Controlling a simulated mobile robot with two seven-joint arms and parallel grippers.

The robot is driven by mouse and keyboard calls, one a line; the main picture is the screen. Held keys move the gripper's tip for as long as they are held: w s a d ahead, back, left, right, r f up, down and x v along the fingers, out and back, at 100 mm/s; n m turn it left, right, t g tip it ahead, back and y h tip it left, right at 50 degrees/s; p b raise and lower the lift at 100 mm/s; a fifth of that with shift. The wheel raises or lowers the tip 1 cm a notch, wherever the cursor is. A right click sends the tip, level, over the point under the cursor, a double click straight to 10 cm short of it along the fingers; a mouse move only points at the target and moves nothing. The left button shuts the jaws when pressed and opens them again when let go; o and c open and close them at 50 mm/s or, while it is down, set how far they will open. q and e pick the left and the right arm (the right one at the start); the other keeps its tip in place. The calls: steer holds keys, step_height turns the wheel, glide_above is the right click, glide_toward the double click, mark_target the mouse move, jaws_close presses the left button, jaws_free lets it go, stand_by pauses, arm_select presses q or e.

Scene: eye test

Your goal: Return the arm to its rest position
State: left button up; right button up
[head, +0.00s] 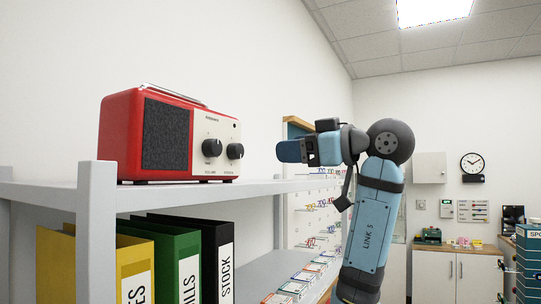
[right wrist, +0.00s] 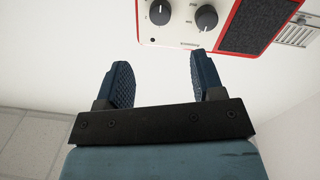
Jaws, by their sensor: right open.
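My right gripper (head: 292,151) is raised at the middle of the head view, just right of a red radio and apart from it. In the right wrist view its two fingers (right wrist: 160,82) stand wide apart with nothing between them. The red radio (head: 168,136) has a dark speaker grille and two black knobs. It stands on the top shelf of a grey rack. The radio also shows upside down at the top of the right wrist view (right wrist: 220,20), beyond the fingertips. My left gripper is in neither view.
The grey shelf (head: 140,197) holds yellow, green and black binders (head: 172,262) underneath. Small boxes (head: 295,287) lie on a lower level, near my right arm. A cabinet (head: 452,275) stands at the back right, and blue drawers (head: 529,262) at the right edge.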

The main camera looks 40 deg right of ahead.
steer(key=shift+v, duration=1.05)
